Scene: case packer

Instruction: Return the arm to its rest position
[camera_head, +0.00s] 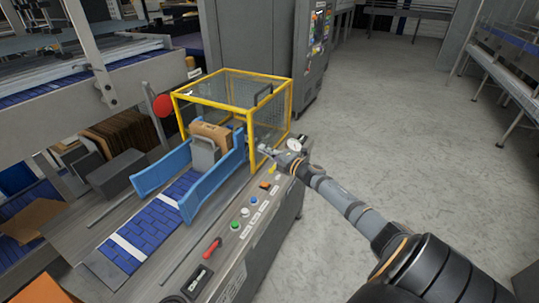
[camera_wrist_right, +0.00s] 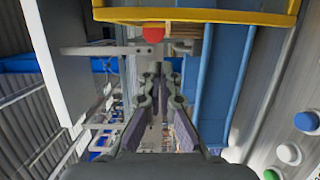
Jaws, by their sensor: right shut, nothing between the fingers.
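My right arm reaches in from the lower right in the head view. Its gripper (camera_head: 265,151) is at the near right corner of the yellow-framed guard (camera_head: 232,108), above the machine's edge; whether it touches the frame I cannot tell. In the right wrist view the gripper (camera_wrist_right: 160,78) has its fingers together, with nothing held between them. The yellow frame (camera_wrist_right: 215,16) crosses the top of that view. My left gripper is not in view.
Open grey floor (camera_head: 390,120) lies to the right.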

